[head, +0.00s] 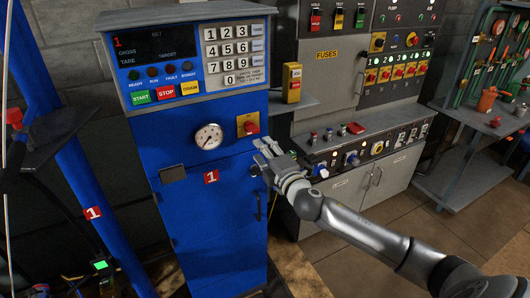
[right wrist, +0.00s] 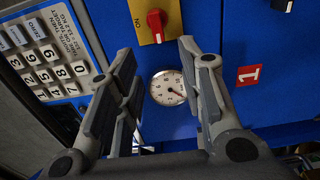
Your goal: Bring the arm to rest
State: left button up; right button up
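My right arm (head: 360,230) reaches in from the lower right. Its gripper (head: 264,152) is in front of the blue cabinet (head: 232,240), just right of and below the red rotary switch (head: 249,125) on its yellow plate. In the right wrist view the two fingers (right wrist: 157,58) stand apart with nothing between them. The round pressure gauge (right wrist: 168,88) shows in the gap behind them, and the red switch (right wrist: 156,22) shows above. I see no contact with the cabinet. My left gripper is not in view.
A keypad (head: 234,50) and the START, STOP and DRAIN buttons (head: 166,92) sit on the cabinet's upper panel. A grey control console (head: 350,150) with several knobs stands to the right. Open tiled floor (head: 350,265) lies below my right arm.

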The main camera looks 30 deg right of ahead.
dwell(0.5)
jog(key=s+d+f+m+g+b, duration=0.1)
jog(key=s+f+m+g, duration=0.15)
jog(key=f, duration=0.85)
jog(key=s+d+f+m+g+h, duration=0.1)
jog(key=s+d+f+m+g, duration=0.15)
jog(key=f, duration=0.95)
jog(key=s+f+m+g+b, duration=0.1)
jog(key=s+f+g, duration=0.15)
jog(key=f, duration=0.85)
jog(key=s+a+f+m+g+b, duration=0.1)
jog(key=s+f+m+g, duration=0.1)
jog(key=s+f, duration=0.7)
jog(key=s+a+f+m+g, duration=0.2)
jog(key=s+f, duration=0.5)
jog(key=f, duration=0.4)
jog(key=s+a+f+m+g, duration=0.1)
jog(key=s+a+f, duration=0.2)
jog(key=s, duration=0.7)
jog(key=s+a+f+m+g+y+b, duration=0.1)
jog(key=s+a+f+m+g, duration=0.1)
jog(key=s+a+f, duration=0.2)
jog(key=s+a+f+m+g+y, duration=0.1)
jog(key=s+a+f, duration=0.3)
jog(key=s, duration=1.4)
notch_tip(320, 180, down, 4)
jog(key=shift+f+m+g+b, duration=0.1)
jog(key=shift+m+g+b, duration=0.3)
jog(key=shift+m+g, duration=0.3)
